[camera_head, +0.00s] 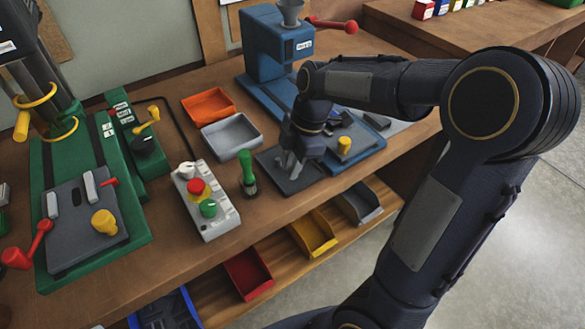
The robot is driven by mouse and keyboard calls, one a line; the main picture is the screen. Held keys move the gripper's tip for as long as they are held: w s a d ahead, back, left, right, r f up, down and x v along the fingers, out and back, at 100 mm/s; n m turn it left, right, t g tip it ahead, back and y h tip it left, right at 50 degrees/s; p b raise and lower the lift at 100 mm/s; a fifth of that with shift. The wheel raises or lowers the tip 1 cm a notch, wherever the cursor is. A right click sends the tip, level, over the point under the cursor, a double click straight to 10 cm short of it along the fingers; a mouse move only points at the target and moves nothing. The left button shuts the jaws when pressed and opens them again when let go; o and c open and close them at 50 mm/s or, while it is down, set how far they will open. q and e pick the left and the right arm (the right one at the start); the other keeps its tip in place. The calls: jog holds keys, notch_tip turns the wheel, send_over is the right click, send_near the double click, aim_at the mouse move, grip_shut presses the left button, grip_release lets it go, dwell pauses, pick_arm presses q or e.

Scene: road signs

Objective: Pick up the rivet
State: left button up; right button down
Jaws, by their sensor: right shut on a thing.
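My right gripper (287,164) points down over a dark grey plate (271,180) in front of the blue press. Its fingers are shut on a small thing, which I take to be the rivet. The rivet itself is hidden or too small to make out between the fingertips. I cannot tell whether the fingertips touch the plate. My left gripper is not in view.
A blue press (268,45) stands behind the gripper. A green-handled tool (246,171) and a button box (207,200) stand to the left. Orange (208,105) and grey (231,135) trays lie behind. A green machine (85,200) fills the left. Coloured bins sit below the front edge.

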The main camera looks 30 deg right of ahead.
jog(key=s+d+r, duration=0.4)
jog(key=s+r, duration=0.7)
jog(key=s, duration=0.2)
jog(key=shift+s+d+r+b, duration=0.15)
jog(key=shift+s+r+b, duration=0.1)
jog(key=shift+b, duration=0.1)
